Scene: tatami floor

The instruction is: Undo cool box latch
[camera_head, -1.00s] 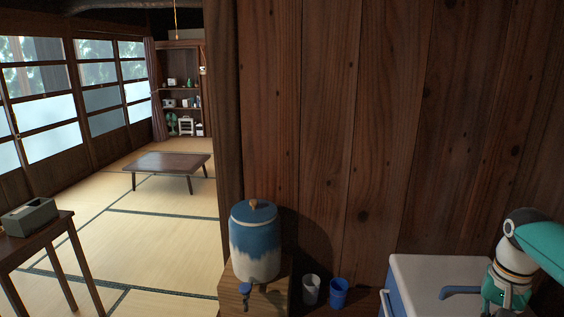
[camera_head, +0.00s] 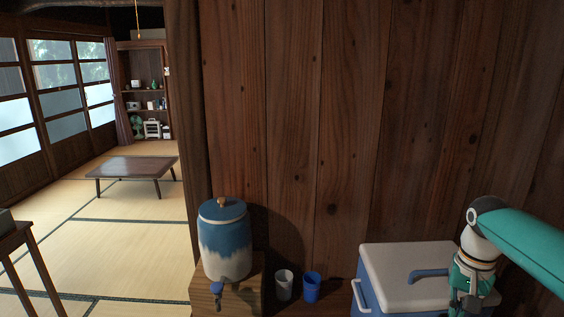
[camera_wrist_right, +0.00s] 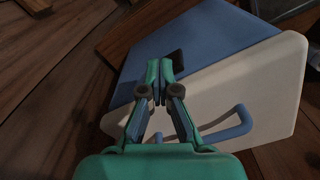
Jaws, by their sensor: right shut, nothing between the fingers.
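The cool box has a white lid (camera_head: 395,262) with a blue handle (camera_head: 432,273) and a blue body; it stands at the lower right of the head view. In the right wrist view its lid (camera_wrist_right: 265,90) and blue side (camera_wrist_right: 215,35) fill the right. A small dark piece, apparently the latch (camera_wrist_right: 178,58), shows on the blue side. My right gripper (camera_wrist_right: 159,72) is shut and empty, its fingertips close beside the dark piece; I cannot tell if they touch. In the head view the right arm partly covers the lid. My left gripper is not in view.
A blue-and-white drink dispenser (camera_head: 224,245) stands on a wooden stand (camera_head: 245,285) left of the box. A white cup (camera_head: 284,285) and a blue cup (camera_head: 312,288) stand between them. A wooden wall (camera_head: 340,130) is behind. A low table (camera_head: 135,168) stands farther off on tatami.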

